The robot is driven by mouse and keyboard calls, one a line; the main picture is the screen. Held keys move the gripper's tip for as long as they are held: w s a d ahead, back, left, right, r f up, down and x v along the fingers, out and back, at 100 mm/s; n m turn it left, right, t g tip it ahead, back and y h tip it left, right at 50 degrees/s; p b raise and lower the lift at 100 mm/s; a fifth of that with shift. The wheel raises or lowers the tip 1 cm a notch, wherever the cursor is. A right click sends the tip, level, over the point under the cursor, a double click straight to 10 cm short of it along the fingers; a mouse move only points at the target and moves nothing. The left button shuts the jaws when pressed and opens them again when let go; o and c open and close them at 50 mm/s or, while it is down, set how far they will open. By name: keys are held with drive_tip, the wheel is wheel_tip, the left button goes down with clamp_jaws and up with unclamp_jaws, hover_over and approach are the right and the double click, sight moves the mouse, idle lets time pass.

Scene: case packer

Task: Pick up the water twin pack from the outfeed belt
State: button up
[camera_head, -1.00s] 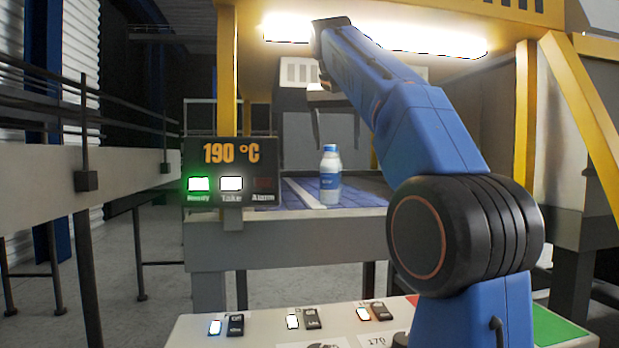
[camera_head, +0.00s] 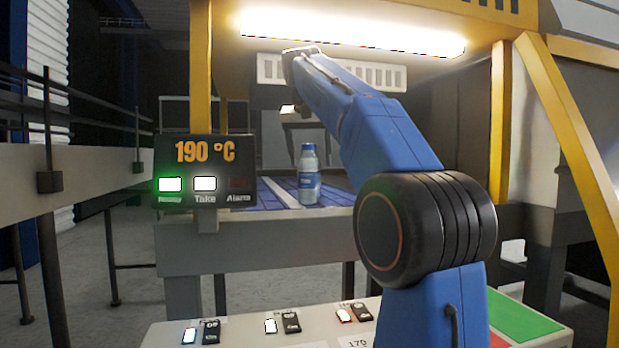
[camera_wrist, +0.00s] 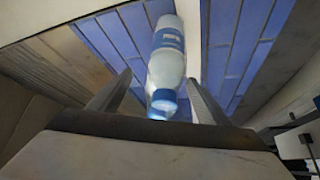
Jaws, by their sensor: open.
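The water twin pack (camera_head: 309,176) stands upright on the blue outfeed belt (camera_head: 268,196) in the head view. Only one bottle shape shows, with a blue cap and a blue label. In the wrist view the pack (camera_wrist: 166,62) appears with its cap toward me, between and beyond the fingers. My gripper (camera_wrist: 152,92) is open and empty, with one finger on each side of the pack's line. In the head view my gripper (camera_head: 292,110) is up above the belt, to the upper left of the bottle, and partly hard to make out.
A display reading 190 °C (camera_head: 205,170) stands left of the belt, with green and white lamps lit. A yellow frame (camera_head: 575,130) rises at the right. A panel with small switches (camera_head: 290,325) lies in front. A grey conveyor rail (camera_head: 75,165) runs at the left.

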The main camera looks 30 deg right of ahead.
drive_tip(key=shift+x, duration=2.15)
drive_tip(key=shift+w+a, duration=0.1)
drive_tip(key=shift+a, duration=0.1)
drive_tip(key=c, duration=1.7)
drive_tip(key=shift+r, duration=0.1)
